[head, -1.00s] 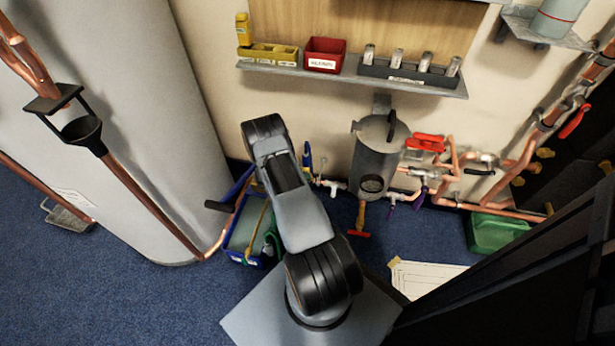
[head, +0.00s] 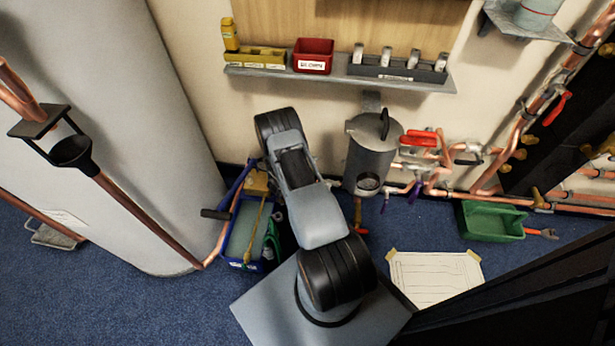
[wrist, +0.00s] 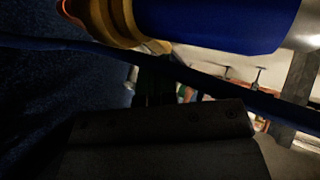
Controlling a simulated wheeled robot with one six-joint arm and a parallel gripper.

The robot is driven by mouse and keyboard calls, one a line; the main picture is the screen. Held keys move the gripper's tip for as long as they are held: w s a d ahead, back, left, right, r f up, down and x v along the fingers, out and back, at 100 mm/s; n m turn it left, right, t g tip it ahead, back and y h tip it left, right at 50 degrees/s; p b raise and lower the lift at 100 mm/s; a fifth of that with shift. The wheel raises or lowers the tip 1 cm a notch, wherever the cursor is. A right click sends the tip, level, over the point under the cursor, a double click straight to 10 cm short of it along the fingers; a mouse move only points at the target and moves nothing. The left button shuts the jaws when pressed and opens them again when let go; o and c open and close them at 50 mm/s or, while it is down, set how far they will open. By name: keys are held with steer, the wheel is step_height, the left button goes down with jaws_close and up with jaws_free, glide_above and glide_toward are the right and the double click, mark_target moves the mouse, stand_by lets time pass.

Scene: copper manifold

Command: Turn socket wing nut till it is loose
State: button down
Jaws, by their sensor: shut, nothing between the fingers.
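I cannot pick out the socket wing nut for certain in either view. In the head view the pipework right of the grey canister (head: 370,160) carries small purple handles (head: 413,192) and a red lever (head: 420,138), too small to tell apart well. My arm hides the place left of the canister, and my gripper is hidden behind it there. In the wrist view my gripper (wrist: 155,90) shows only as dark shapes; it is shut and empty. A large blue cylinder with a yellow-brown collar (wrist: 120,20) lies close above it.
A blue tool crate (head: 228,245) stands left of my arm, beside the big white tank (head: 130,120). A wall shelf (head: 340,73) holds small bins. A green tray (head: 490,222) and a paper sheet (head: 435,275) lie on the floor at right. Dark rack at far right.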

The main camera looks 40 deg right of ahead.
steer(key=d, duration=0.1)
steer(key=w+d+b, duration=0.1)
steer(key=d, duration=0.1)
stand_by(0.4)
steer(key=shift+w+d+r, duration=0.15)
steer(key=shift+w+d, duration=0.05)
steer(key=shift+d, duration=0.05)
stand_by(0.5)
